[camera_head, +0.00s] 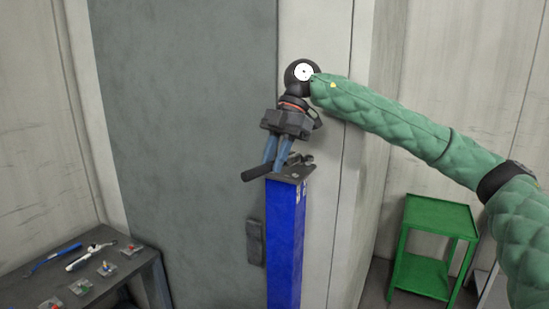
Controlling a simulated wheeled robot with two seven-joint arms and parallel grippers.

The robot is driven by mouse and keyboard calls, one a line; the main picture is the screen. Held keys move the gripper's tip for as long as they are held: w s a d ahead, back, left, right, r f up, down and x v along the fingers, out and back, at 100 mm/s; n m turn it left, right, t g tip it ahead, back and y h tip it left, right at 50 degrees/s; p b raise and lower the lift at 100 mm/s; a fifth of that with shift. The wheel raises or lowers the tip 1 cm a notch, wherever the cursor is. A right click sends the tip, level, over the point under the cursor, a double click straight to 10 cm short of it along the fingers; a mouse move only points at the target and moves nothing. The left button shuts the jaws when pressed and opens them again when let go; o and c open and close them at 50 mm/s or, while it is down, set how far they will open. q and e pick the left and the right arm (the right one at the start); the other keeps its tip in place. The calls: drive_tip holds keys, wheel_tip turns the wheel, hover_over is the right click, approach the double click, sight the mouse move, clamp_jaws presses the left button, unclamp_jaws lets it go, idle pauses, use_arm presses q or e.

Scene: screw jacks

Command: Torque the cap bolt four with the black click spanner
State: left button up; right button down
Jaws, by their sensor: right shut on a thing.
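My right gripper (278,150), at the end of the green padded arm, points down over the top of a blue column (286,240). It is shut on the black spanner (258,173), whose dark handle sticks out to the lower left beneath the fingers. The spanner lies just above or on the dark top plate (298,173) of the column; I cannot tell whether it touches. Small dark bolts (306,159) show on the plate to the right of the fingers. The gripper hides part of the plate, and I cannot tell which bolt is number four. My left gripper is not in view.
A dark table (110,280) at the lower left holds a blue-handled tool (54,257), a silver tool (88,257) and several small trays of parts. A green cart (438,218) stands at the right. A grey panel and pale wall are close behind the column.

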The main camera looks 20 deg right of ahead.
drive_tip(key=shift+d+f+b, duration=0.1)
drive_tip(key=shift+f+b, duration=0.35)
drive_tip(key=shift+f, duration=0.25)
drive_tip(key=shift+w+f+m+t, duration=0.15)
drive_tip(key=shift+w+m+t, duration=0.15)
drive_tip(key=shift+m, duration=0.1)
drive_tip(key=shift+s+d+n+g, duration=0.25)
drive_tip(key=shift+s+n, duration=0.2)
drive_tip(key=shift+s, duration=0.05)
drive_tip(key=shift+s+d+n+g, duration=0.25)
drive_tip(key=shift+s+n, duration=0.2)
drive_tip(key=shift+a, duration=0.15)
drive_tip(key=shift+w+a+f, duration=0.1)
drive_tip(key=shift+w+a, duration=0.1)
idle(0.8)
